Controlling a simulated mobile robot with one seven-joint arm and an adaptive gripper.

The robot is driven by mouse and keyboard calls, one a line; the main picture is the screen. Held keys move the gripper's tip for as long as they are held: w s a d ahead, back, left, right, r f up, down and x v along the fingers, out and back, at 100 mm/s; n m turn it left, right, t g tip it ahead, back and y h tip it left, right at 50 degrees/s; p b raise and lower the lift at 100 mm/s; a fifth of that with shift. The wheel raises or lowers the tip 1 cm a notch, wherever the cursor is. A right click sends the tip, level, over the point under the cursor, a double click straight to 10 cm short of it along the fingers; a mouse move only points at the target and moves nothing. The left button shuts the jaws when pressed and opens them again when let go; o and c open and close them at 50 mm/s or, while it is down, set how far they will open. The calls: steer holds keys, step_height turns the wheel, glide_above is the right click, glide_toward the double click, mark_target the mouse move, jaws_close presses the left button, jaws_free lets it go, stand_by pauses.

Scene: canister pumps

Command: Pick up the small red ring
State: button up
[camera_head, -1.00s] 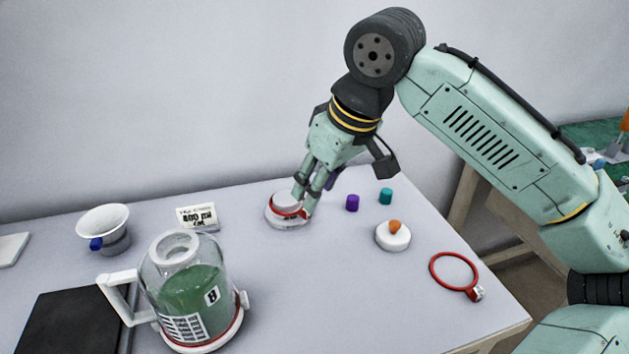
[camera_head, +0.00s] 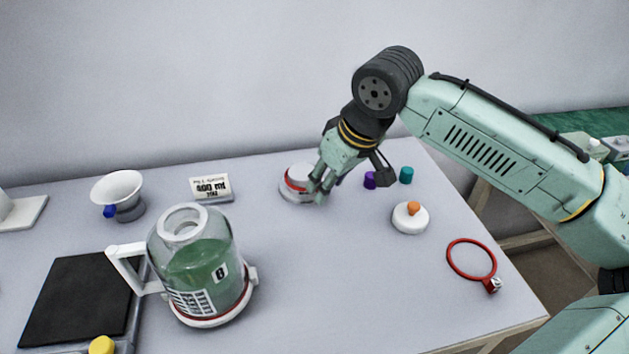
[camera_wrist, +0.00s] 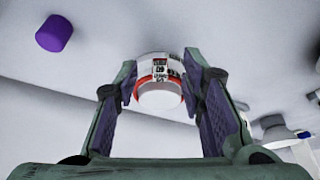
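A red ring (camera_head: 291,185) shows as a narrow band on a squat white round part (camera_head: 303,171) near the back of the table. My gripper (camera_head: 320,191) is low at the right front of that part and hides some of it. In the wrist view, the fingers (camera_wrist: 162,112) are spread wide. The red band (camera_wrist: 158,79) and the white part's round end (camera_wrist: 160,98) appear between them, with no clear contact. A larger, thin red hoop (camera_head: 451,260) with a small tag (camera_head: 492,285) lies flat at the table's right.
A clear jug (camera_head: 193,270) of green liquid stands at front left. A purple cylinder (camera_head: 370,180), a teal cylinder (camera_head: 406,175) and a white disc with an orange knob (camera_head: 410,218) stand right of my gripper. A label block (camera_head: 211,189) and funnel (camera_head: 118,190) stand left.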

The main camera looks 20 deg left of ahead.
steer(key=shift+w+a+f, duration=0.15)
steer(key=shift+a+f, duration=0.05)
steer(key=shift+f, duration=0.4)
steer(key=shift+c, duration=0.4)
jaws_close()
